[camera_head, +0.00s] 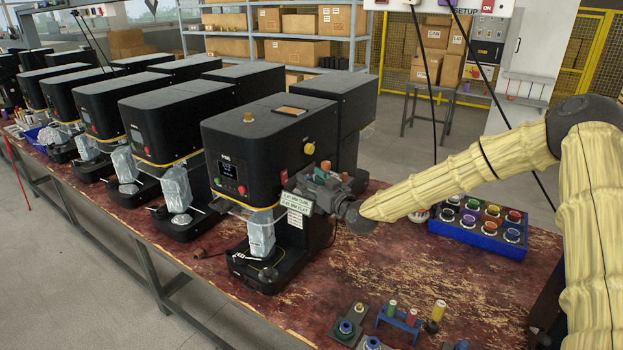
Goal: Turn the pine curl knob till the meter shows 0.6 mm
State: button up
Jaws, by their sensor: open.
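The nearest black seamer (255,140) stands on the worn red bench, with a small lit screen (229,171) on its front; its reading is too small to read. A yellow knob (309,149) sits on its right side, and small red-orange parts show just below. I cannot tell which of these is the pine curl knob; no knob label is legible. A small sign (297,203) with lines about mm curl and flat stands by the seamer's right side. My gripper (312,184) is open at that side, below the yellow knob, and hides part of it. Contact cannot be told.
More black seamers (160,115) run in a row to the left. A blue rack (399,322) and small fittings stand at the front. The bench between is mostly clear.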

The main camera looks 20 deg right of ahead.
jog(key=c, duration=1)
jog(key=shift+c, duration=0.2)
jog(key=shift+h, duration=0.3)
jog(key=shift+a+f+m+t+h+b, duration=0.1)
jog(key=shift+a+m+t+h+b, duration=0.15)
jog(key=shift+m+h+b, duration=0.55)
jog(key=shift+a+m+t+h+b, duration=0.2)
jog(key=shift+m+h+b, duration=0.4)
jog(key=shift+h, duration=0.4)
jog(key=m+h+b, duration=0.1)
jog(key=h, duration=0.1)
jog(key=m+h+b, duration=0.1)
jog(key=h, duration=0.1)
jog(key=shift+a+m, duration=0.2)
jog(key=shift+m, duration=0.2)
jog(key=shift+w+a+m+g+h+b, duration=0.15)
jog(key=shift+m+g+h+b, duration=0.6)
jog(key=shift+m+h, duration=0.8)
jog(key=shift+w+a+m+g+h+b, duration=0.15)
jog(key=shift+m+g+h+b, duration=0.65)
jog(key=shift+h, duration=1.35)
jog(key=shift+s+r+m+h, duration=0.1)
jog(key=shift+r+m+h, duration=0.1)
jog(key=shift+m+h, duration=0.1)
